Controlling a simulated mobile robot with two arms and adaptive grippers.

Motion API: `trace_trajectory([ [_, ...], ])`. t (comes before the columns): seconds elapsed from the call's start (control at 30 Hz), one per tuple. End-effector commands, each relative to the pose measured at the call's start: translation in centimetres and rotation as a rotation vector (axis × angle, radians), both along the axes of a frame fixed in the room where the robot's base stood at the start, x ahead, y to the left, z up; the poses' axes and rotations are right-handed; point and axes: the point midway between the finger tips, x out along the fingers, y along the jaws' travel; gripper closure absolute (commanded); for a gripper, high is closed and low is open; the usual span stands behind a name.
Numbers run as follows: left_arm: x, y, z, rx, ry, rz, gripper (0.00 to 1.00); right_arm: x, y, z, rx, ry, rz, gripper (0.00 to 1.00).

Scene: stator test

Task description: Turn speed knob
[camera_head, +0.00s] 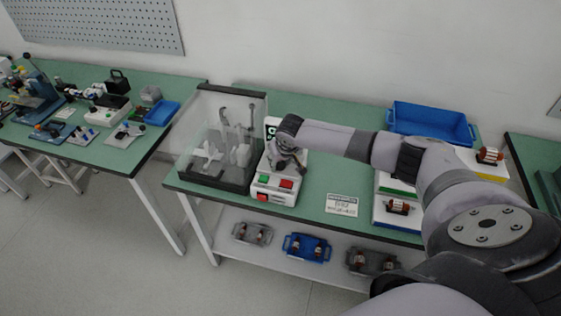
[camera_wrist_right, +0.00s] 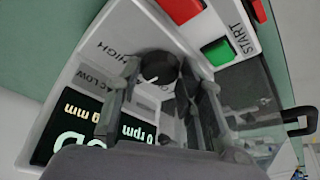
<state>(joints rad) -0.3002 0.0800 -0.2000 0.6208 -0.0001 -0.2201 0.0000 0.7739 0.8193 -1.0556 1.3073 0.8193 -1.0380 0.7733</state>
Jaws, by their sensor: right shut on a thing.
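The speed knob (camera_wrist_right: 158,68) is round and black with a pale mark, on the sloped face of a white control box (camera_wrist_right: 120,30). The labels HIGH and LOW show near it. My right gripper (camera_wrist_right: 157,80) is shut on the knob, one finger on each side. In the head view the right gripper (camera_head: 288,163) is over the control box (camera_head: 262,185), and its wrist hides the knob. A dark display (camera_wrist_right: 85,145) on the box reads 0 rpm, partly covered by the gripper. My left gripper is not in view.
A green START button (camera_wrist_right: 218,52) and a red button (camera_wrist_right: 182,8) sit close to the gripper. A clear enclosure (camera_head: 208,112) stands directly left of the box. A label card (camera_head: 341,204) lies to the right, and a blue bin (camera_head: 430,122) stands behind my right arm.

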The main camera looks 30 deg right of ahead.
Motion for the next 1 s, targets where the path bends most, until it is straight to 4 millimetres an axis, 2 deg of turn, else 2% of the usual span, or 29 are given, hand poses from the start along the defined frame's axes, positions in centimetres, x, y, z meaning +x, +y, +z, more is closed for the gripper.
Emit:
trace_trajectory([
  [0.27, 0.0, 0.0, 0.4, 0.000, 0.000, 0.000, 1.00, -0.1, -0.2, 0.0, 0.002, 0.002, 0.112, 0.93],
  [0.47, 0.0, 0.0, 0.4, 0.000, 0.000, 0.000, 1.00, 0.0, -0.3, -0.1, 0.003, 0.000, 0.274, 0.93],
  [1.0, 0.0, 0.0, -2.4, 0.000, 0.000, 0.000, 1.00, 0.1, -0.6, -0.3, 0.002, -0.002, 0.718, 0.93],
])
